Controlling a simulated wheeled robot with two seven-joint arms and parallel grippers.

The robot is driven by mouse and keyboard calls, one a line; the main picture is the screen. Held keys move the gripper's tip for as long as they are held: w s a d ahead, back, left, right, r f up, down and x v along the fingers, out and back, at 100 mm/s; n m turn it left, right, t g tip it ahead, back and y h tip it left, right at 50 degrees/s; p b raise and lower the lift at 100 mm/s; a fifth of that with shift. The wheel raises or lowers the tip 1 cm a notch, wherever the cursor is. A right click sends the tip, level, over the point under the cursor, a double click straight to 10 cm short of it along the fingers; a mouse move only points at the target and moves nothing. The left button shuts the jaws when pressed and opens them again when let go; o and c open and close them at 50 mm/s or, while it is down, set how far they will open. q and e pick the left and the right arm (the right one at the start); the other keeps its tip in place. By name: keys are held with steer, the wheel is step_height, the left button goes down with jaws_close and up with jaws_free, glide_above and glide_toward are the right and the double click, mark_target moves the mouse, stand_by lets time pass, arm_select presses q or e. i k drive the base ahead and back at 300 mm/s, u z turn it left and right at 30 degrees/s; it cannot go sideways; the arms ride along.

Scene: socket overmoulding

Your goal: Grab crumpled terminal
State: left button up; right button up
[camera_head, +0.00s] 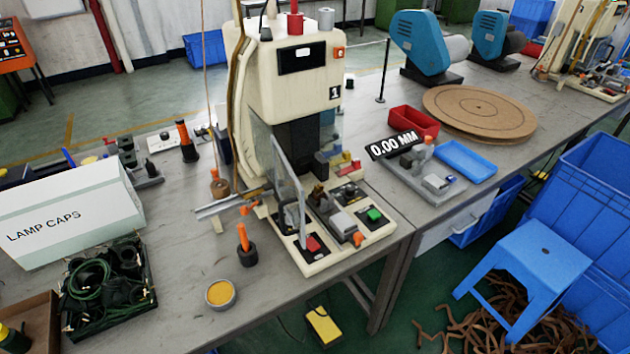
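I cannot make out a crumpled terminal in this view; any terminals are too small to tell. A black tray (150,303) at the lower left holds several coiled dark green cables (88,278) with small bright ends. The cream press machine (292,85), marked 1, stands mid-table with small fixtures, a red button (313,243) and a green button (375,214) on its base. Metal strips (225,207) stick out at its left side. Neither of my grippers is in view.
A white LAMP CAPS box (68,217) stands behind the cable tray. A round tin (220,294) and an orange-handled tool (245,242) stand in front of the machine. A red bin (413,122), blue tray (466,161) and gauge reading 0.00 MM (392,144) are to the right.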

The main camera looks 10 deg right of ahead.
mark_target(319, 189)
steer(key=u, duration=2.45)
steer(key=k, duration=1.15)
steer(key=z, duration=1.4)
steer(key=i, duration=0.5)
